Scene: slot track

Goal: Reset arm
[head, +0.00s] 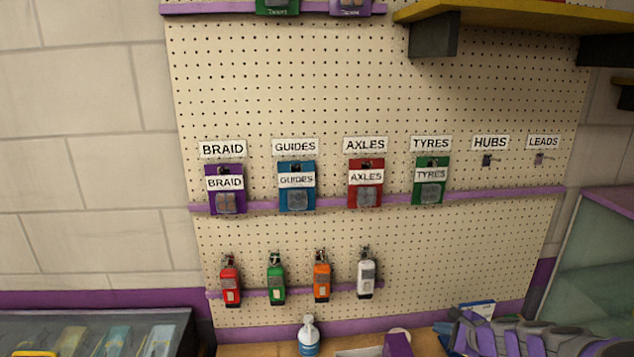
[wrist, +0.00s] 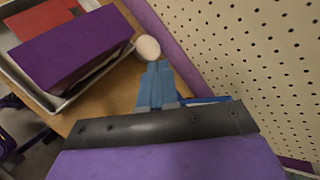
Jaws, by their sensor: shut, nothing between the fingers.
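My gripper (wrist: 157,68) shows in the wrist view as blue fingers, shut with nothing between them. They point toward a round white object (wrist: 147,47) and appear above the bench, close to the pegboard. In the head view, my purple and grey arm lies low at the bottom right, in front of the pegboard's lower edge. The same white object shows there (head: 398,331), left of my arm. Whether the fingers touch anything is unclear.
The pegboard (head: 450,235) holds packs under BRAID (head: 225,203), GUIDES, AXLES and TYRES; the HUBS (head: 487,160) and LEADS (head: 541,158) hooks look bare. Several small bottles hang below. A purple box (wrist: 75,45) sits in a tray (wrist: 65,98). A blue-and-white item (head: 478,308) is behind my arm.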

